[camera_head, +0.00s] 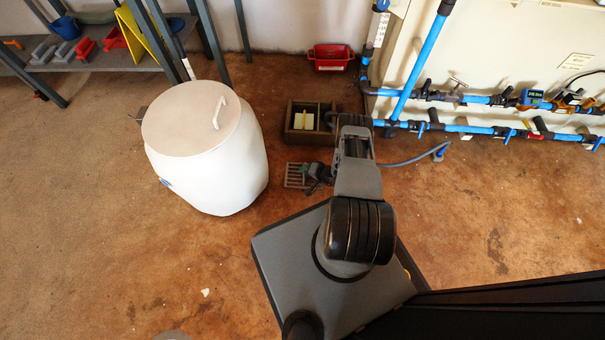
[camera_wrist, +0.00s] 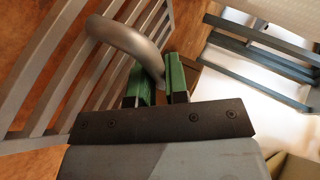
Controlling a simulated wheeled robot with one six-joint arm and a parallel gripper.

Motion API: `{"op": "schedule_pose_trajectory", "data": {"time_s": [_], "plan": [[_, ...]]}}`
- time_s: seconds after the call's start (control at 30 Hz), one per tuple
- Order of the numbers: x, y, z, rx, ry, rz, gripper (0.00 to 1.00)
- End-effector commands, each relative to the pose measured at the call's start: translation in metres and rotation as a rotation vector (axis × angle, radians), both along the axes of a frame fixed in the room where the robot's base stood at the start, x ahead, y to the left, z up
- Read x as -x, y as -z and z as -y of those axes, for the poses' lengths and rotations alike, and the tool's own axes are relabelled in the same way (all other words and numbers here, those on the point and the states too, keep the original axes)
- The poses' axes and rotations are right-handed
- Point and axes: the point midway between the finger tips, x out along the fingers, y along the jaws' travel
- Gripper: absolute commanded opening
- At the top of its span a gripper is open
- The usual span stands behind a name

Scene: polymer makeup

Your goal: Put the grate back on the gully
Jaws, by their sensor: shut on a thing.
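The grate (camera_head: 297,175) is a small grey slatted panel just left of my gripper (camera_head: 319,181) in the head view. In the wrist view the grate's bars (camera_wrist: 62,75) fill the left side, and its curved grey handle (camera_wrist: 122,38) runs between the green fingers. My gripper (camera_wrist: 158,80) is shut on this handle. I cannot tell whether the grate touches the floor. A brown square-framed box (camera_head: 290,120), which appears to be the gully, stands just behind the grate. Its top is open, and a pale block with a yellow part (camera_head: 304,120) shows inside. My arm is close to its right side.
A large white lidded barrel (camera_head: 205,150) stands close to the left of the grate. Blue pipes (camera_head: 425,55) and a grey hose (camera_head: 410,160) lie to the right. A red crate (camera_head: 331,57) is behind the box. Open floor lies at far left and right.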

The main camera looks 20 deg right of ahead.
Motion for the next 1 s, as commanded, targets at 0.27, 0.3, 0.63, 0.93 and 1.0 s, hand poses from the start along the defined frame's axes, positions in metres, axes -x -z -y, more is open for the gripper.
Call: {"op": "schedule_pose_trajectory", "data": {"time_s": [0.27,0.3,0.63,0.93,1.0], "plan": [[-0.003,0.024,-0.002,-0.001,0.002,0.001,0.0],[-0.003,0.03,-0.002,-0.001,0.003,0.002,0.0],[-0.003,0.039,-0.002,0.001,0.002,0.001,0.0],[-0.003,0.04,-0.001,0.0,0.004,0.0,0.4],[-0.002,0.04,-0.001,0.001,0.005,-0.001,0.4]]}}
